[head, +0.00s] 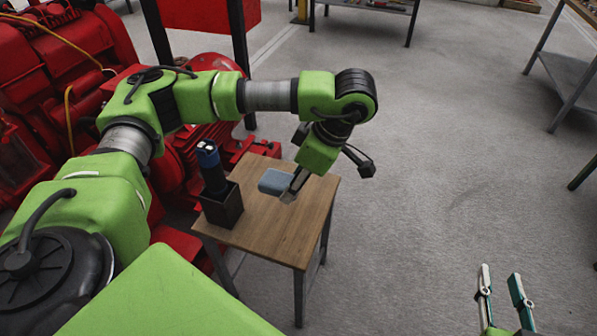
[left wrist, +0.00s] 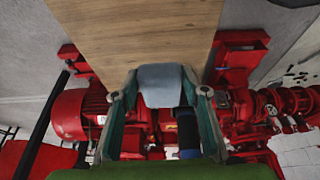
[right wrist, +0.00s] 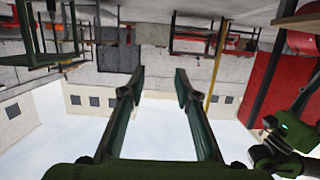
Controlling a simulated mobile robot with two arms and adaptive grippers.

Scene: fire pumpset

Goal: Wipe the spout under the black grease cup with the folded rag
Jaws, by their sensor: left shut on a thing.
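The folded rag (head: 274,182) is a blue-grey pad over the small wooden table (head: 290,225). My left gripper (head: 291,192) is shut on it; in the left wrist view the rag (left wrist: 160,85) sits between the two fingertips. I cannot tell whether the rag touches the tabletop. My right gripper (head: 503,277) is open and empty at the lower right of the head view, away from the table. Its fingers (right wrist: 155,85) stand apart in the right wrist view. I cannot make out the black grease cup or its spout in any view.
A dark square holder (head: 222,208) with a black and blue cylinder (head: 211,168) upright in it stands at the table's left edge. Red pump machinery (head: 60,70) fills the left side, behind the table. The grey floor (head: 450,130) to the right is clear.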

